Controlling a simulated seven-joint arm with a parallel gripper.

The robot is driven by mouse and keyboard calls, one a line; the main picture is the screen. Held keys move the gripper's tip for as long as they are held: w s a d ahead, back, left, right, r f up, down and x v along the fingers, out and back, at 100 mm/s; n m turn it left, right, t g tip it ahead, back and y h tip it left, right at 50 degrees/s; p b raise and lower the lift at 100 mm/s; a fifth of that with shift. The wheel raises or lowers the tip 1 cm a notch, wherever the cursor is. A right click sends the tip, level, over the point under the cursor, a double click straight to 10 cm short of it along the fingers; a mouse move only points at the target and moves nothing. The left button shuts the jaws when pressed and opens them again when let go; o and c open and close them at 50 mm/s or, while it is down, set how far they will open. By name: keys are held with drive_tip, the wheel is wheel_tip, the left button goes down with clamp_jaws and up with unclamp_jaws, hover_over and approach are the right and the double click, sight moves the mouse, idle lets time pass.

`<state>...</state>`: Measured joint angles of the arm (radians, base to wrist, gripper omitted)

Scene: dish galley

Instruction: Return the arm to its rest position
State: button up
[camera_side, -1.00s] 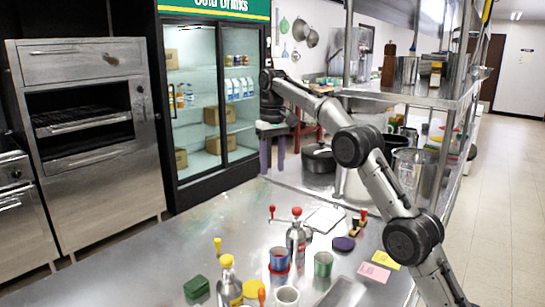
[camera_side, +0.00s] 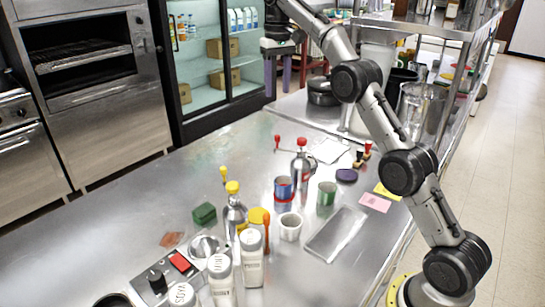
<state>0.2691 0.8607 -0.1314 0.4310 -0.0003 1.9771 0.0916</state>
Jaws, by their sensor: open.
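My arm reaches up and away to the left over the far end of the steel counter (camera_side: 110,235). My gripper (camera_side: 279,47) is at the top of the side view, high and clear of the bottles and cups. It looks open and empty, with nothing visible held in it.
A tray (camera_side: 336,234) lies right. The left counter is mostly bare.

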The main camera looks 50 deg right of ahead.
drive_tip(key=s+a+r+t, duration=0.1)
drive_tip(key=s+a+r, duration=0.2)
drive_tip(key=r, duration=0.2)
drive_tip(key=s+a+r+t, duration=0.1)
drive_tip(key=s+a+r, duration=0.1)
drive_tip(key=s+r, duration=0.3)
drive_tip(key=s+a+r+n+t, duration=0.1)
drive_tip(key=s+a+r, duration=0.15)
drive_tip(key=s, duration=0.35)
drive_tip(key=s+a+r+n, duration=0.1)
drive_tip(key=s+a+r, duration=0.15)
drive_tip(key=s, duration=0.25)
drive_tip(key=s+a+f+n+t, duration=0.1)
drive_tip(key=s+a+f, duration=0.3)
drive_tip(key=s+f, duration=0.65)
drive_tip(key=s+f+n+t, duration=0.1)
drive_tip(key=s+f, duration=0.5)
drive_tip(key=f, duration=0.7)
drive_tip(key=shift+a+f+t, duration=0.2)
drive_tip(key=shift+t, duration=0.1)
drive_tip(key=shift+s, duration=0.1)
